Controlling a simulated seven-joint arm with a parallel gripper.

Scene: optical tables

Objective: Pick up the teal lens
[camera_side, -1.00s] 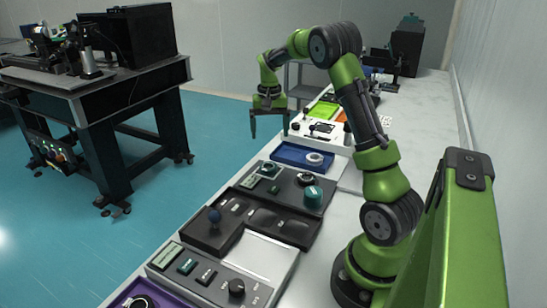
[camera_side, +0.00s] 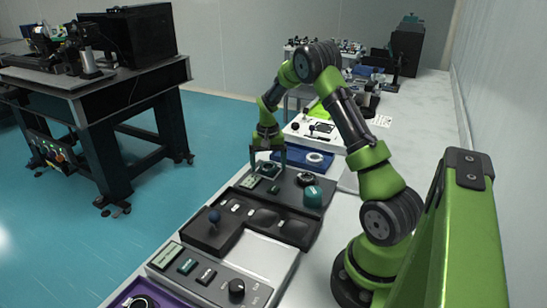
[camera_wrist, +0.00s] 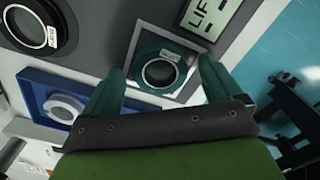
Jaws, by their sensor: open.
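The teal lens (camera_wrist: 158,72) is a round teal-rimmed ring with a dark centre and a small white label. In the wrist view it lies flat in a pale-edged dark square recess. My gripper (camera_wrist: 160,84) is open, with one teal-looking finger on each side of the lens. I cannot tell whether the fingers touch it. In the side view my gripper (camera_side: 268,164) points down over the far left of the dark panel (camera_side: 283,190), and the lens (camera_side: 270,169) shows small between the fingers.
A blue tray (camera_side: 284,158) with a pale ring (camera_side: 315,157) lies beyond the panel. A black ring (camera_side: 306,180) and a teal cylinder (camera_side: 313,197) sit to the right. A display label (camera_wrist: 212,14) is close to the lens. A dark tray (camera_side: 263,233) lies nearer.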

